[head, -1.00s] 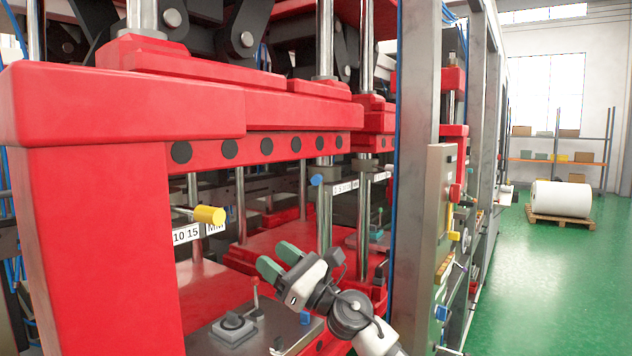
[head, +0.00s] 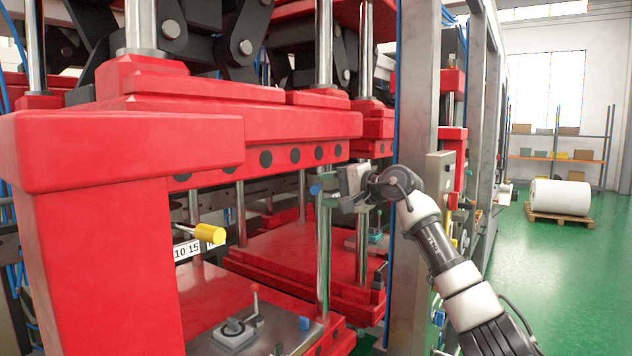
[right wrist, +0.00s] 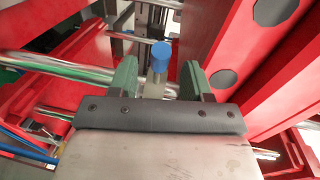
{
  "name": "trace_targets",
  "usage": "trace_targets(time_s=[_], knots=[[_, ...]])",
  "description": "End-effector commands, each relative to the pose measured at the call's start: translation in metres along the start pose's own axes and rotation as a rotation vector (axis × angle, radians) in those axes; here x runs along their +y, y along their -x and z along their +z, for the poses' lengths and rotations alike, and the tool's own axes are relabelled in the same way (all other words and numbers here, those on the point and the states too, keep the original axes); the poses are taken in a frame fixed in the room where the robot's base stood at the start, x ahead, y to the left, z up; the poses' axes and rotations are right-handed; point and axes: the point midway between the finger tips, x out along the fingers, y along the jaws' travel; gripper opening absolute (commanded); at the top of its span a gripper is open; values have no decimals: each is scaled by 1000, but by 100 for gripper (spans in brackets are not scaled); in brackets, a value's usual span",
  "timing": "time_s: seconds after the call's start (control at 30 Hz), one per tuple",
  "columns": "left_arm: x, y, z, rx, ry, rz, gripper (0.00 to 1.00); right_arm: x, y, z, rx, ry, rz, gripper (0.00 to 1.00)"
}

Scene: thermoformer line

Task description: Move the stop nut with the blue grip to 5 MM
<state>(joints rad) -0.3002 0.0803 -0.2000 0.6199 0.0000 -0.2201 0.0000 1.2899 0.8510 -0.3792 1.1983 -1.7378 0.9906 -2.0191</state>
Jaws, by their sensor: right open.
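The blue grip (head: 315,190) of the stop nut shows in the head view just left of my right gripper (head: 328,196), beside a shiny vertical column. In the right wrist view the blue grip (right wrist: 161,56) stands between and slightly beyond the two green fingertips of my right gripper (right wrist: 160,82), which are open and apart from it. A pale stem shows below the grip. The scale by the blue grip is hidden behind my right gripper in the head view, so its position on the scale cannot be read. My left gripper is not in view.
A yellow grip (head: 209,234) with a scale plate marked 10 15 (head: 187,250) is at the left. Red press beams (head: 240,120) lie above and a grey post (head: 418,90) stands right of the gripper. Green floor (head: 560,290) is clear at the right.

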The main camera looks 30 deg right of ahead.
Motion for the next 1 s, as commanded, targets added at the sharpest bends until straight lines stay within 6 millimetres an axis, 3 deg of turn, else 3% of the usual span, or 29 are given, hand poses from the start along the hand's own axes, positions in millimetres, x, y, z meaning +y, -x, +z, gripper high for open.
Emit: trace_targets(time_s=[0.23, 0.6, 0.9, 1.0], knots=[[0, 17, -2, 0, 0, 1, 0, -2, -32, 1, -2, -2, 0, 48], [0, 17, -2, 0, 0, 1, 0, 0, -37, 0, 0, 0, -1, 48], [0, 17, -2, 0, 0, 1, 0, 0, -37, 1, -1, -1, 0, 3], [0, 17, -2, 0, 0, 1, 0, 0, -37, 1, -1, -1, 0, 0]])
